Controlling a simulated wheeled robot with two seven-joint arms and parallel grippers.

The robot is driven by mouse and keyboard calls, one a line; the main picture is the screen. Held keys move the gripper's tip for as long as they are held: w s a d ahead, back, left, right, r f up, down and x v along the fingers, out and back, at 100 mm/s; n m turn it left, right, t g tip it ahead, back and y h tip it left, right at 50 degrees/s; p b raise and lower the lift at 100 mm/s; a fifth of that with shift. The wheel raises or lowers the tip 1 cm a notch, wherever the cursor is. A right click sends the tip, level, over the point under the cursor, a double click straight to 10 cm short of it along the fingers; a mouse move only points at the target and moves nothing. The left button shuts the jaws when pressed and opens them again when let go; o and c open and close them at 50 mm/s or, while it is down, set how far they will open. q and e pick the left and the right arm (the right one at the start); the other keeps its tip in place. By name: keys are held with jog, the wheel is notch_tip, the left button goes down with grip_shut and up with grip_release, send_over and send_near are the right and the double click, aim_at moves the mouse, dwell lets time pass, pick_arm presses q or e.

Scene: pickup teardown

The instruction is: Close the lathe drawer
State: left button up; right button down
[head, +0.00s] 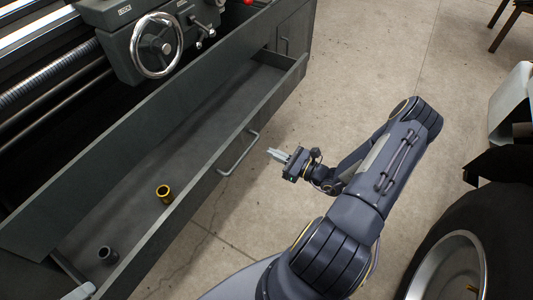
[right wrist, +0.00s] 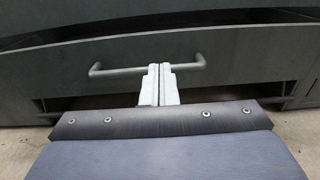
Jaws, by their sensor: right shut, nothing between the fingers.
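The lathe drawer (head: 196,206) is dark grey and stands open in the head view, its long front panel pulled out from the lathe base. Its bar handle (head: 239,155) is on the outer face of that panel; it also shows in the right wrist view (right wrist: 118,72). My right gripper (head: 276,154) is in front of the drawer, close to the handle, with its pale fingers pointing at the panel. In the right wrist view the fingers (right wrist: 160,76) are together and empty, overlapping the handle bar; I cannot tell if they touch it. My left gripper does not show clearly.
A brass ring-shaped part (head: 164,193) and a dark cylindrical part (head: 108,255) are inside the drawer. The lathe with its handwheel (head: 156,45) rises behind. A large wheel (head: 450,265) is at lower right. Concrete floor (head: 350,60) is clear beyond my right arm.

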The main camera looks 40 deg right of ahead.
aim_at(238, 137)
jog(key=b+x, duration=0.2)
jog(key=x, duration=0.9)
jog(key=shift+w+a, duration=0.1)
jog(key=shift+w, duration=0.1)
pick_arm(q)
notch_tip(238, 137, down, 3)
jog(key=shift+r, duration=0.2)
